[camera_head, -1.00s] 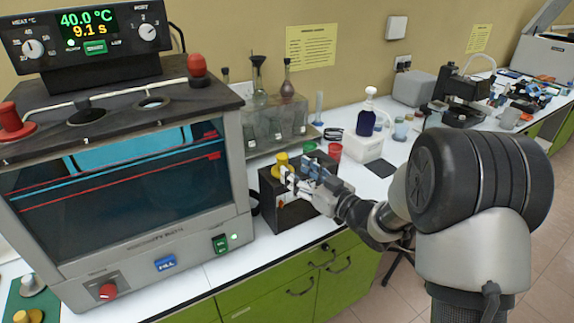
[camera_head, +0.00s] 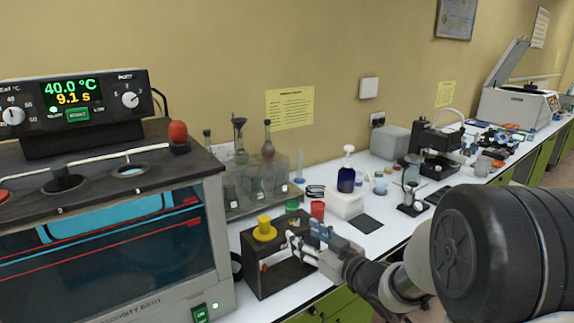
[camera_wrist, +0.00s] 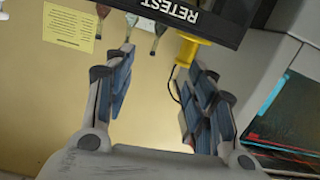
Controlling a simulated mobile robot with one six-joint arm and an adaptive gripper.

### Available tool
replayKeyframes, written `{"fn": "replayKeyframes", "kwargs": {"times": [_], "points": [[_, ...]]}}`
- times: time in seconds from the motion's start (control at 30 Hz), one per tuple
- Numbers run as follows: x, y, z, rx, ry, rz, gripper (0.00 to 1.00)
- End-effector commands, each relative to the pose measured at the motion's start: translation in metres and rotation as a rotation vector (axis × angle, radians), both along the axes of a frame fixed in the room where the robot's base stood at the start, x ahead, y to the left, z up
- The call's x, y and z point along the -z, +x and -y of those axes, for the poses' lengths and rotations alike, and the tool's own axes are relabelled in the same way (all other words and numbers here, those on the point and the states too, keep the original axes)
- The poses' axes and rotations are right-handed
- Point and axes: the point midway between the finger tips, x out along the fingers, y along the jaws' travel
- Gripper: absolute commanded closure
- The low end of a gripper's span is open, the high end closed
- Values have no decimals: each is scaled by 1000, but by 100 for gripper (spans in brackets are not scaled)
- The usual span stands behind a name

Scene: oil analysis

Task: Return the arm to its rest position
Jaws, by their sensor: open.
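My arm reaches in from the right in the head view, with my gripper (camera_head: 303,236) over the right part of a small black rack (camera_head: 262,278) on the bench. The gripper is open, with nothing between its fingers. A yellow plug (camera_head: 264,230) stands on top of the rack, just left of the fingers and apart from them. In the wrist view, which is upside down, both fingers (camera_wrist: 160,75) are spread. The rack's RETEST label (camera_wrist: 193,8) and the yellow plug (camera_wrist: 192,50) show beyond the fingertips.
A viscosity bath (camera_head: 100,235) stands close on the left. Behind the rack are a glassware stand (camera_head: 262,195), a red cup (camera_head: 317,210) and a green cap (camera_head: 292,205).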

Motion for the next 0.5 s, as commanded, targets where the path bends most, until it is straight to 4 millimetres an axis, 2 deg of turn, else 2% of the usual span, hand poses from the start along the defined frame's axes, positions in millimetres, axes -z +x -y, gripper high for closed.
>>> {"fn": "replayKeyframes", "kwargs": {"times": [0.03, 0.17, 0.27, 0.37, 0.47, 0.5], "points": [[-16, -1, 12, 69, -53, -12, 49], [-36, -18, 53, 270, -177, -110, 49], [-46, -48, 82, 409, -236, -212, 49], [-51, -91, 105, 523, -269, -335, 49], [-49, -144, 119, 606, -280, -473, 49], [-46, -168, 121, 629, -279, -533, 49]]}}
